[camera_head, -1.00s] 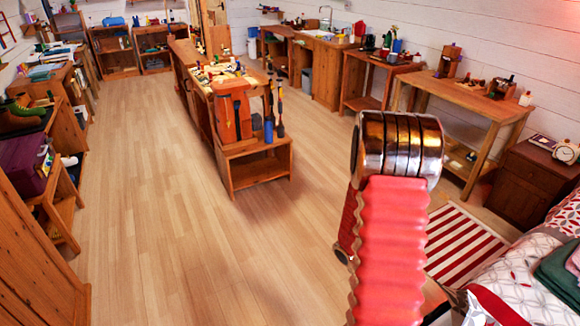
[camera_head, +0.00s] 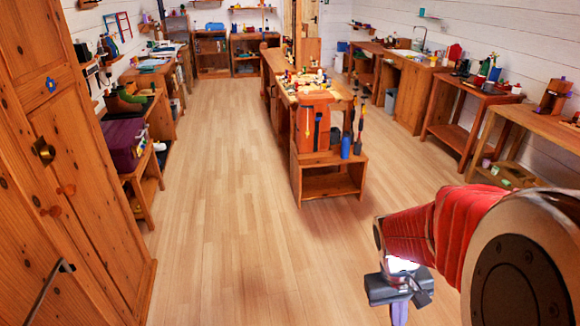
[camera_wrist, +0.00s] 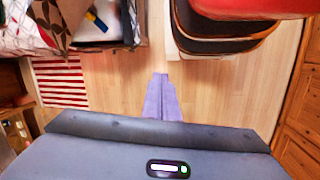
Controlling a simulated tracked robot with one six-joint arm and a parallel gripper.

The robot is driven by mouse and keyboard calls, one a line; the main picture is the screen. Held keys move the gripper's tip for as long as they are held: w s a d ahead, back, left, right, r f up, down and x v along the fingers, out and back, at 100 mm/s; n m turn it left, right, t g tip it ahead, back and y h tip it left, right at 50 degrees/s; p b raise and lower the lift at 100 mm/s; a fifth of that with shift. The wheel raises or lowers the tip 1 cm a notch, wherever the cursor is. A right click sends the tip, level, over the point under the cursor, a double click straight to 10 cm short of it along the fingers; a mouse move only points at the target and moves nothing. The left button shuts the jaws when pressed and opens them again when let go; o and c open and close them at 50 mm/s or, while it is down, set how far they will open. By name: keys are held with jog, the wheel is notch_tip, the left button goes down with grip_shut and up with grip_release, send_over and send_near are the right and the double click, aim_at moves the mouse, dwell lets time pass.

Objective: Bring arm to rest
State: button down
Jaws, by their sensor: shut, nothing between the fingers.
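My arm, with its red ribbed sleeve, reaches in from the right edge of the head view and bends at the lower right. My gripper (camera_head: 400,312) hangs from its end at the bottom of that view, where its tips are cut off. In the wrist view my gripper (camera_wrist: 161,77) shows whole, with its pale purple fingers closed together above the wooden floor (camera_wrist: 110,92). It is shut and empty, and nothing touches the fingertips.
A tall wooden wardrobe (camera_head: 75,170) stands close at the left. A central workbench (camera_head: 330,187) stands ahead, with side tables (camera_head: 465,106) along the right wall. Open floor (camera_head: 215,220) lies between. The wrist view shows a striped rug (camera_wrist: 60,84) and bedding (camera_wrist: 25,28) at the left.

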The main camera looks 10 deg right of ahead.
jog(key=w+a+r+n+t+y, duration=0.1)
jog(key=a+r+t, duration=0.6)
jog(key=a+r, duration=0.9)
jog(key=shift+a+r+n+t+y, duration=0.2)
jog(key=shift+r+n+t+y, duration=0.15)
jog(key=shift+r+n, duration=0.2)
jog(key=shift+s, duration=0.1)
